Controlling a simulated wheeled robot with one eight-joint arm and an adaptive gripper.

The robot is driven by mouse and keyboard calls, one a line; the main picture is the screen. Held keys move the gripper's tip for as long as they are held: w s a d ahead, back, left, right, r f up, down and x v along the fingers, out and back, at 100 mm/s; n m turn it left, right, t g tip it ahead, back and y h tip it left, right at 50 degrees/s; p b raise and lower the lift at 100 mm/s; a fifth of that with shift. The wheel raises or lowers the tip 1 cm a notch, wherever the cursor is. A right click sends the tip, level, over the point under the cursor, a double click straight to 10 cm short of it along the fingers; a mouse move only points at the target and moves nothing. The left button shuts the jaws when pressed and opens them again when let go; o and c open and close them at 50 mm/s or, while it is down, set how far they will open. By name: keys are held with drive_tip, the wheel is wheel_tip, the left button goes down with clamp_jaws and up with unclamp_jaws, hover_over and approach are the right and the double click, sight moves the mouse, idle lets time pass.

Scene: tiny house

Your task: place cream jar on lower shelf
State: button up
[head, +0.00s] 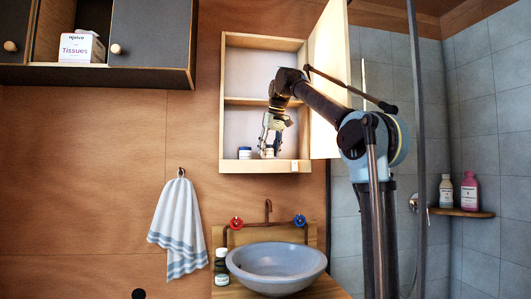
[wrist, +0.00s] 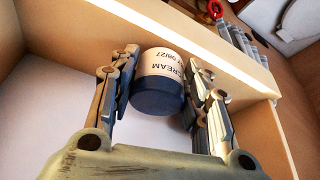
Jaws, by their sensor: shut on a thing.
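The cream jar (wrist: 162,62) has a white label reading "CREAM" and a dark blue lid. It sits between the two fingers of my gripper (wrist: 165,72), which is shut on it. In the head view my gripper (head: 268,145) reaches down into the lower compartment of the open wall cabinet, and the held jar (head: 268,153) is partly hidden by the fingers. The jar is at or just above the lower shelf (head: 257,162); I cannot tell whether it touches. It is close behind the cabinet's front lip (wrist: 205,50).
The cabinet door (head: 328,80) is open at the right, beside my arm. A middle shelf (head: 250,101) is above. The basin (head: 276,264) is below.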

drive_tip(key=shift+w+a, duration=0.55)
drive_tip(key=shift+w, duration=0.3)
drive_tip(key=shift+w+a, duration=0.55)
drive_tip(key=shift+w, duration=0.3)
drive_tip(key=shift+f, duration=0.35)
drive_tip(key=o, duration=0.8)
drive_tip(key=v, duration=0.5)
drive_tip(key=shift+s+d+r, duration=0.1)
drive_tip(key=shift+s+d, duration=0.1)
drive_tip(key=s+d, duration=0.6)
drive_tip(key=s, duration=0.3)
drive_tip(key=shift+s, duration=0.4)
drive_tip(key=shift+s, duration=0.1)
